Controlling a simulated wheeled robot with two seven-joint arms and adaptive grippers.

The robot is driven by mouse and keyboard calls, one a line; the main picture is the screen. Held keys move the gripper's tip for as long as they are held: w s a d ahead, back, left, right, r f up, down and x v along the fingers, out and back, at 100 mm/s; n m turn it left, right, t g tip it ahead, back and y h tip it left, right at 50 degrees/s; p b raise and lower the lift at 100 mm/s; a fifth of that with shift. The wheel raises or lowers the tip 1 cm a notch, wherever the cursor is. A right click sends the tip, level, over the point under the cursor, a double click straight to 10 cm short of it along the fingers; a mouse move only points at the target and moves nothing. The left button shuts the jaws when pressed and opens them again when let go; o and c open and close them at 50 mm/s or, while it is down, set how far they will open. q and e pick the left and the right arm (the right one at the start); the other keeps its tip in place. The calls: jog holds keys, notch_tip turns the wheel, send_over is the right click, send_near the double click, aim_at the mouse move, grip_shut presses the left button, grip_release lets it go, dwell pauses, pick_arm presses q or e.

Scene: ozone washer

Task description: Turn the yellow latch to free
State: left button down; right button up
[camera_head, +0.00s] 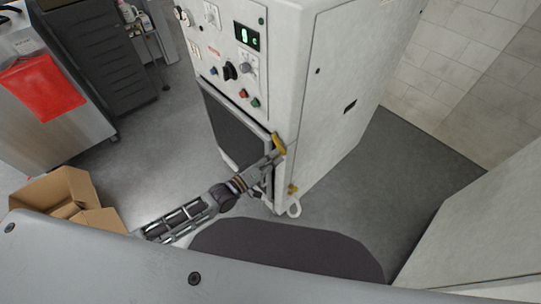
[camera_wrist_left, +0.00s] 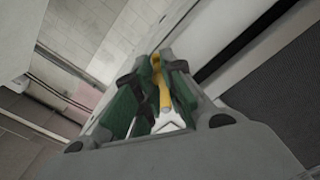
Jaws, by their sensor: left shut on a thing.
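The yellow latch (camera_head: 279,143) is on the front edge of the white washer cabinet (camera_head: 330,90), beside the dark door panel (camera_head: 232,135). My left gripper (camera_head: 273,153) reaches it from the lower left and is shut on it. In the left wrist view the latch (camera_wrist_left: 158,82) lies between the two green-padded fingers of my left gripper (camera_wrist_left: 157,85). The fingers hide part of the latch. The door looks closed against the cabinet. My right gripper is not in view.
A second yellow piece (camera_head: 292,189) sits lower on the cabinet edge. A control panel with knobs and a green display (camera_head: 247,37) is above the door. An open cardboard box (camera_head: 68,195) lies on the floor at left. A metal counter with a red cloth (camera_head: 42,88) stands at far left.

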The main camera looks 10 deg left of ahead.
pick_arm(q)
jog(key=shift+s+d+r+n+p, duration=0.2)
jog(key=shift+r+n+p, duration=0.25)
jog(key=shift+r+n, duration=0.65)
jog(key=shift+s+d+r+n+p, duration=0.1)
jog(key=shift+d+r+n+p, duration=0.25)
jog(key=shift+n, duration=1.3)
jog(key=shift+s+d+r+n+p, duration=0.15)
jog(key=shift+r+n+p, duration=0.35)
jog(key=shift+r+n, duration=0.65)
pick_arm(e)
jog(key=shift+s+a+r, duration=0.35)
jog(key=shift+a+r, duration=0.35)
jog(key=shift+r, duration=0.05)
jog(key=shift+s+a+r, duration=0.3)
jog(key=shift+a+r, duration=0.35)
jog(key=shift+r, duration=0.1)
pick_arm(q)
jog(key=shift+f, duration=0.25)
jog(key=c, duration=1.4)
grip_release()
jog(key=shift+a, duration=0.1)
jog(key=shift+c, duration=0.2)
jog(key=v, duration=1.2)
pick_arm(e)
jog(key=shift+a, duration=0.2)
